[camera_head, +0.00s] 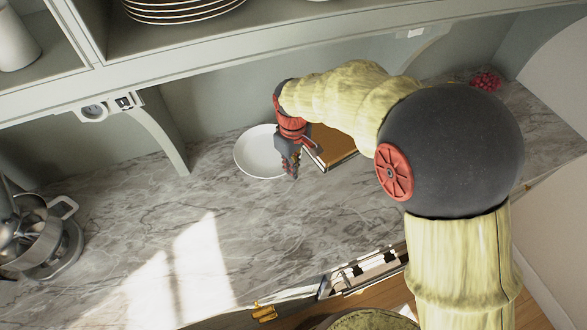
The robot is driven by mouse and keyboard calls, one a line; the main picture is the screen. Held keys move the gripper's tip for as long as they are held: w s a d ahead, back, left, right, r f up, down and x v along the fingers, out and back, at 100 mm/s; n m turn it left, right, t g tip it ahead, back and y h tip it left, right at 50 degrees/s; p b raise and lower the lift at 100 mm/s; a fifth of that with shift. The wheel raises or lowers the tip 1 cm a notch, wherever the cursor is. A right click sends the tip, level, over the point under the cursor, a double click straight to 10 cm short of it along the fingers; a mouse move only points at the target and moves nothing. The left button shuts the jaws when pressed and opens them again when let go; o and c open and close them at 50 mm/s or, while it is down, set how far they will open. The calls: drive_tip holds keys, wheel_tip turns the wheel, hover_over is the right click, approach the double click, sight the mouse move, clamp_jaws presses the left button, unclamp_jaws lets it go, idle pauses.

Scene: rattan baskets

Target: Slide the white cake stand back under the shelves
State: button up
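The white cake stand (254,156) is a round white dish on the marble counter, near the wall and below the front edge of the shelves. Its foot is hidden from this high angle. My gripper (291,170) points down at the right edge of the cake stand and covers part of its rim. I cannot tell whether the fingers touch it. The fingers look close together, but they are too small to tell open from shut. The shelves (190,66) run across the top of the view.
A brown box or book (338,150) lies just right of my gripper. A shelf bracket (160,125) stands left of the cake stand. Red berries (485,81) lie at the back right. The counter in front is clear.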

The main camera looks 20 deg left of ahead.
drive_tip(key=o, duration=0.5)
drive_tip(key=d+r+m+b, duration=0.1)
drive_tip(key=d+r, duration=0.1)
drive_tip(key=d, duration=0.1)
drive_tip(key=d+r+m, duration=0.1)
drive_tip(key=d+r, duration=0.2)
drive_tip(key=d, duration=0.1)
drive_tip(key=d+r+m+t+b, duration=0.1)
drive_tip(key=d+r, duration=0.1)
drive_tip(key=d, duration=0.1)
drive_tip(key=shift+d+r+y+b, duration=0.15)
drive_tip(key=shift+y+b, duration=0.15)
drive_tip(key=shift+b, duration=0.05)
drive_tip(key=shift+o, duration=0.4)
drive_tip(key=s+d+r+m+t+b, duration=0.1)
drive_tip(key=s+d+r+m+b, duration=0.1)
drive_tip(key=d, duration=0.5)
drive_tip(key=shift+s+d+r+m, duration=0.3)
drive_tip(key=shift+s+d+r, duration=0.15)
drive_tip(key=shift+r, duration=0.45)
drive_tip(key=s+d+m+t+b, duration=0.3)
drive_tip(key=s+d+m, duration=0.4)
drive_tip(key=s+d, duration=0.8)
drive_tip(key=shift+s+d+r+t+b, duration=0.2)
drive_tip(key=shift+d+t+b, duration=0.1)
drive_tip(key=shift+b, duration=0.55)
drive_tip(key=shift+w, duration=0.1)
